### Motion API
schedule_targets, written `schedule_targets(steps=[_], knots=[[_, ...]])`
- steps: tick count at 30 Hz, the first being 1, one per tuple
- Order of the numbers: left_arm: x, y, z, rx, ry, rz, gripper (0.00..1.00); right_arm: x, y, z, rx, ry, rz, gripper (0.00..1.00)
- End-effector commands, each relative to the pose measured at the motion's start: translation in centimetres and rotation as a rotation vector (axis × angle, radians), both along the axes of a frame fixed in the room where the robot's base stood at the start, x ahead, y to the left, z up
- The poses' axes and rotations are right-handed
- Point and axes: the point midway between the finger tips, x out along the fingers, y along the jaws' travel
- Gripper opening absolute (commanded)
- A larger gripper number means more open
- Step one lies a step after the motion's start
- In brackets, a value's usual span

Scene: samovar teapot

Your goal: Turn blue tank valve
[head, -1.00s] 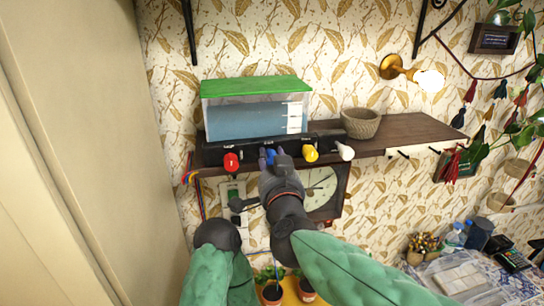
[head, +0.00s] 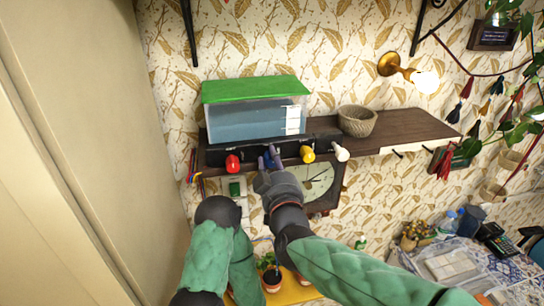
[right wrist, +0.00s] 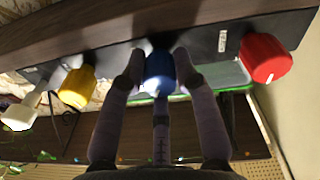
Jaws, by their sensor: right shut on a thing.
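A clear tank (head: 255,122) with a green lid stands on the shelf and holds bluish water. A row of knobs sits on a dark strip along the shelf front. The blue valve (right wrist: 159,75) is in the middle of the right wrist view; in the head view only a bit of blue shows between my fingers. My right gripper (right wrist: 158,64) is shut on the blue valve, one finger on each side and a third finger below. It also shows in the head view (head: 269,160), reaching up from below. My left gripper is not in view.
A red knob (head: 232,163) is left of the blue valve; a yellow knob (head: 307,154) and a white knob (head: 341,152) are to the right. A woven basket (head: 357,120) stands on the shelf. A round dial (head: 316,185) hangs below, beside my right forearm.

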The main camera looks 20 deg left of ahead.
Motion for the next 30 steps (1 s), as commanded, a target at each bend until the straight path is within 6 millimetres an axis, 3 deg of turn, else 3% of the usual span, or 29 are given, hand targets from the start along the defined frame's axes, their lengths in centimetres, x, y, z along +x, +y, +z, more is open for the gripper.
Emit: schedule_targets(steps=[1, 15, 30], knots=[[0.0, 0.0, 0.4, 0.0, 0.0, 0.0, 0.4, 0.1, -0.1, 1.2, -0.022, -0.041, -0.004, 0.0], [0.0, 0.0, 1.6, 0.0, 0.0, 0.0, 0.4, 0.1, -0.1, 1.2, -0.287, -0.244, -0.007, 0.0], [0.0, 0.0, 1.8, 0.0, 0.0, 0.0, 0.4, 0.0, 0.0, 1.2, -0.363, -0.302, -0.007, 0.0]])
